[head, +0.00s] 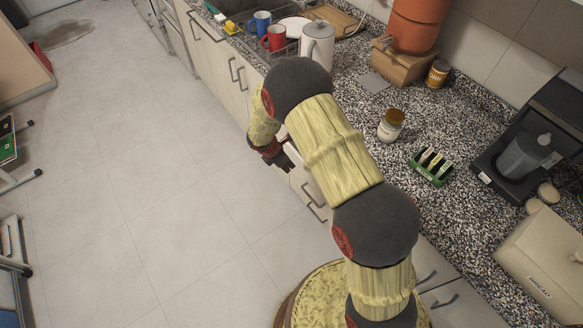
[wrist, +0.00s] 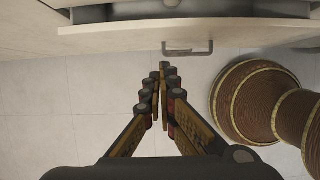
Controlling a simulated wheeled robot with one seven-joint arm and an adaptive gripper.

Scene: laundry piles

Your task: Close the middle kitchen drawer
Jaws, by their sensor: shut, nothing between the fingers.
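A pale kitchen drawer (wrist: 120,36) stands partly pulled out at the top of the wrist view, with a dark gap behind its front panel. Its grey bar handle (wrist: 188,48) faces my gripper (wrist: 164,72). My gripper is shut and empty, its fingertips just in front of and below the handle in the picture; I cannot tell whether they touch it. In the head view my gripper (head: 284,163) is beside the cabinet front, at the pale drawer (head: 301,170). My arm hides much of the drawer stack there, so I cannot tell its level.
The speckled counter (head: 450,115) holds a white kettle (head: 318,45), a jar (head: 391,125), a green rack (head: 432,167) and a coffee machine (head: 530,145). Other cabinet handles (head: 312,210) stick out below. The tiled floor (head: 150,180) to the left is clear.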

